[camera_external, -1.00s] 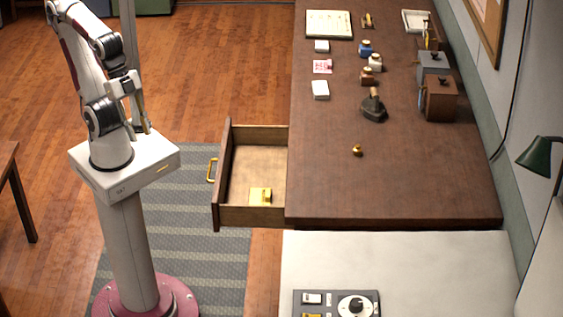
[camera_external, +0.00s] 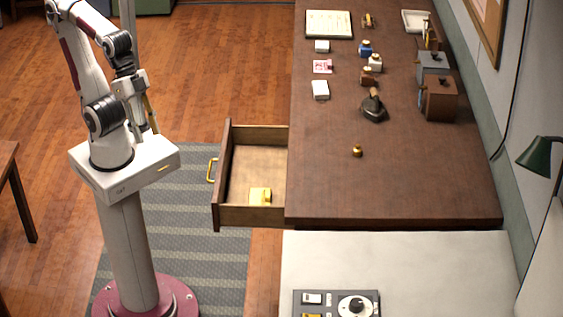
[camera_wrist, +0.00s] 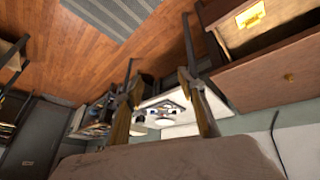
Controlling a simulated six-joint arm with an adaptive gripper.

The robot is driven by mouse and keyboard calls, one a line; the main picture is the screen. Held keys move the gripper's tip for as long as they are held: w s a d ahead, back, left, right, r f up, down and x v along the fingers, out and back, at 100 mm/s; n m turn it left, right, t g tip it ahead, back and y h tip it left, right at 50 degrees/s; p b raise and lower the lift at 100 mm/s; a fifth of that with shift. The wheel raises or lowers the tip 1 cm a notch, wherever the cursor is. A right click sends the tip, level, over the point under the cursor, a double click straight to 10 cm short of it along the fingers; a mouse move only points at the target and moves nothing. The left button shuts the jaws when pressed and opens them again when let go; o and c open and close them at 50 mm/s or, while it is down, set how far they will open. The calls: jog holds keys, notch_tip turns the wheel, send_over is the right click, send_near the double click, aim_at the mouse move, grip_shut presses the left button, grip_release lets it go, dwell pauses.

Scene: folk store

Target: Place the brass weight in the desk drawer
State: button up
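The small brass weight (camera_external: 357,151) stands on the bare middle of the dark desk top. My gripper (camera_external: 152,128) is over my pedestal, well left of the drawer and weight. In the wrist view its two fingers (camera_wrist: 157,100) stand apart with nothing held between them.
A dark iron-like object (camera_external: 373,106), small bottles and two boxes with cranks stand farther back on the desk. A pale counter (camera_external: 400,260) with a control panel adjoins the desk.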

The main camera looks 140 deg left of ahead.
jog(key=w+a+r+n, duration=0.2)
jog(key=w+a+n, duration=0.3)
jog(key=w, duration=0.4)
jog(key=w+a+n+t, duration=0.2)
jog(key=w+a+n, duration=0.9)
jog(key=w, duration=0.1)
jog(key=n+y, duration=0.5)
jog(key=n, duration=1.8)
send_over(346, 151)
jog(key=s, duration=0.2)
jog(key=f, duration=1.9)
jog(key=shift+w+d+f, duration=0.1)
jog(key=shift+d+f, duration=0.2)
jog(key=shift+d, duration=0.1)
jog(key=shift+x, duration=1.25)
jog(key=shift+w+d+f, duration=0.1)
